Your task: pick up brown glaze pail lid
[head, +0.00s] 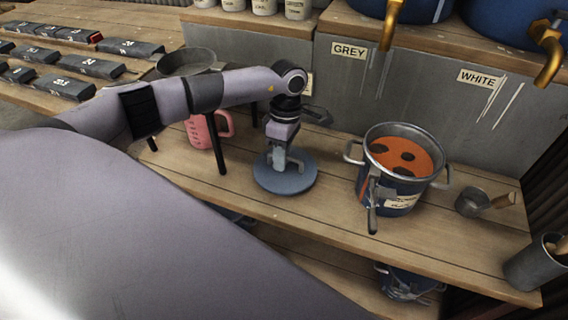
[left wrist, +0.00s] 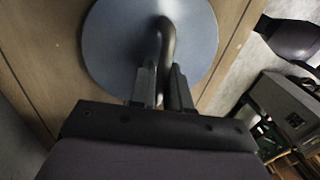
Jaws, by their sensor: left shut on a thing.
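The pail lid is a round blue-grey disc (head: 270,181) with a bent bar handle, at the middle of the bench, left of the pail. My left gripper (head: 284,160) points down over it and is shut on the handle. In the left wrist view the lid (left wrist: 108,45) lies flat beyond the fingers (left wrist: 163,88), with its dark handle (left wrist: 167,45) between them. I cannot tell if the lid touches the bench. The open blue pail (head: 400,203) holds orange-brown glaze (head: 413,156) with dark patches. My right gripper is not in view.
A pink jug (head: 202,132) and a dark bowl (head: 186,62) stand left of my left gripper. A small ladle cup (head: 471,203) and a grey canister (head: 532,267) are at the right. The bench front (head: 330,215) is bare between lid and pail. Brass taps (head: 547,50) hang above.

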